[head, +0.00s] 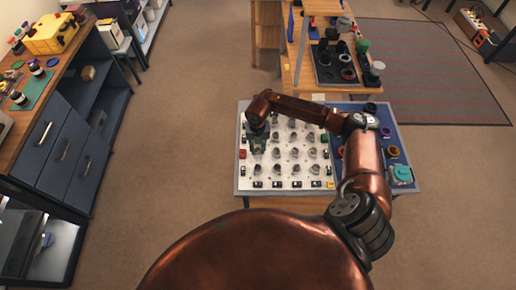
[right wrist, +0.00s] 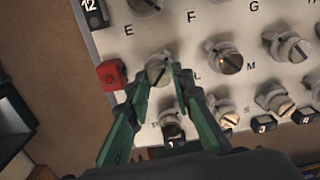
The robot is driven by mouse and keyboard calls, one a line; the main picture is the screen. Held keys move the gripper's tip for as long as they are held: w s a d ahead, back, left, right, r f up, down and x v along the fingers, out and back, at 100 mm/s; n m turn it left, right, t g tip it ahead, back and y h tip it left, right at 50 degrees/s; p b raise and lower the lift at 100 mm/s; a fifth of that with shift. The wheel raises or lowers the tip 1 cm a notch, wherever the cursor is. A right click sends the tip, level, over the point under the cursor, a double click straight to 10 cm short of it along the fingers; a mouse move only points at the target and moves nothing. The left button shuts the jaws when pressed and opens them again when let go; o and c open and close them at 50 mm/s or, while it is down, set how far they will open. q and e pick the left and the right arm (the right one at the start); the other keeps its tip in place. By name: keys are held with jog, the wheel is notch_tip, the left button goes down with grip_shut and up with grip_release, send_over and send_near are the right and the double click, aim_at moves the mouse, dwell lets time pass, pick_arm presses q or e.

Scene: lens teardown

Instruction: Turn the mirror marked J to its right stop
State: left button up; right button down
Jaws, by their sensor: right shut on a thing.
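A white board (head: 285,183) carries rows of small grey round mirror mounts. My right gripper (head: 258,148) reaches down over the board's left part. In the right wrist view its two green-sided fingers (right wrist: 163,77) are shut on one mirror mount (right wrist: 157,66), which has a slotted, shiny face. No letter can be read beside that mount; a finger covers part of the board there, and no J shows. Letters E, F and G stand above it, L and M to its right, S to its lower right. My left gripper is not in view.
A red block (right wrist: 111,75) sits on the board's edge, left of the held mount. Neighbouring mounts (right wrist: 224,58) stand close on the right and below (right wrist: 173,127). A blue mat (head: 405,165) with dark rings and a teal device (head: 402,174) lies right of the board.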

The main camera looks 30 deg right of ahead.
aim_at(258, 151)
jog(key=shift+m, duration=0.5)
jog(key=c, duration=1.7)
grip_release()
jog(key=shift+r, duration=0.2)
notch_tip(258, 151, up, 12)
jog(key=shift+f, duration=0.15)
jog(key=shift+f, duration=0.1)
